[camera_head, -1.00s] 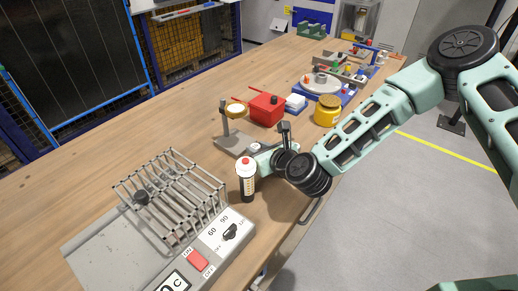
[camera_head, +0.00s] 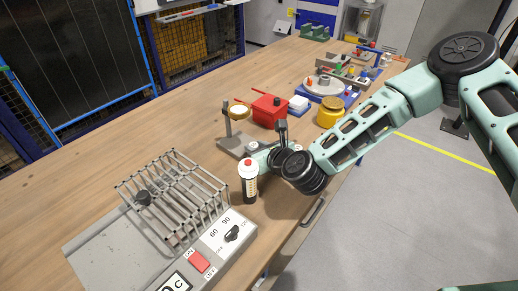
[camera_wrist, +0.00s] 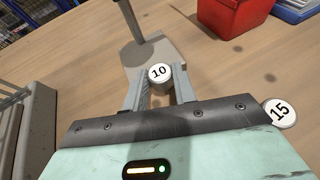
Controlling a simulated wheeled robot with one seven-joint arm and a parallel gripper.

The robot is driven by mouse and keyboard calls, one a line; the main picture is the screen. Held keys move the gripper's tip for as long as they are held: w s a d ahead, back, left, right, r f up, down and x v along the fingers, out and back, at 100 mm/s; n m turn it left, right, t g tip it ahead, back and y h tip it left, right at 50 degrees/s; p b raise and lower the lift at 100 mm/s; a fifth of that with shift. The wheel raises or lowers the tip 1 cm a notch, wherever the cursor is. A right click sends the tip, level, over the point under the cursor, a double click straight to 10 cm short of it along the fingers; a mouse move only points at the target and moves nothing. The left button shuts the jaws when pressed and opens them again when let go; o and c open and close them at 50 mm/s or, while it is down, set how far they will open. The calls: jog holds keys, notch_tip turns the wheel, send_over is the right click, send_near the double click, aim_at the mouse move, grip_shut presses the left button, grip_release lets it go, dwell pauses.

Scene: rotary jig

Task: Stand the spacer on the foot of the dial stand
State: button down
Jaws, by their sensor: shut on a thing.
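My gripper (camera_wrist: 160,80) is shut on a round grey spacer (camera_wrist: 159,73) with a white top marked 10. In the head view the spacer (camera_head: 252,146) shows at the tip of my gripper, by the dial stand's foot. The dial stand (camera_head: 230,128) has a grey upright post and a round yellowish dial at its top. In the wrist view its grey foot (camera_wrist: 135,56) lies behind and around the held spacer. I cannot tell whether the spacer's underside touches the foot. The fingers hide the spacer's sides.
A second spacer marked 15 (camera_wrist: 280,112) stands right of my gripper. A bottle with a red cap (camera_head: 248,180) and a wire rack (camera_head: 175,190) stand nearer. A red box (camera_head: 270,110) and a yellow pot (camera_head: 329,114) stand beyond. Table at left is bare.

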aim_at(246, 141)
jog(key=shift+w+a+b, duration=0.2)
jog(key=shift+w+a, duration=0.5)
jog(key=shift+a, duration=0.15)
jog(key=shift+w+a+b, duration=0.2)
jog(key=shift+w+a, duration=0.45)
jog(key=shift+a, duration=0.2)
jog(key=c, duration=1.1)
grip_release()
jog(key=shift+o, duration=0.2)
jog(key=shift+d, duration=0.1)
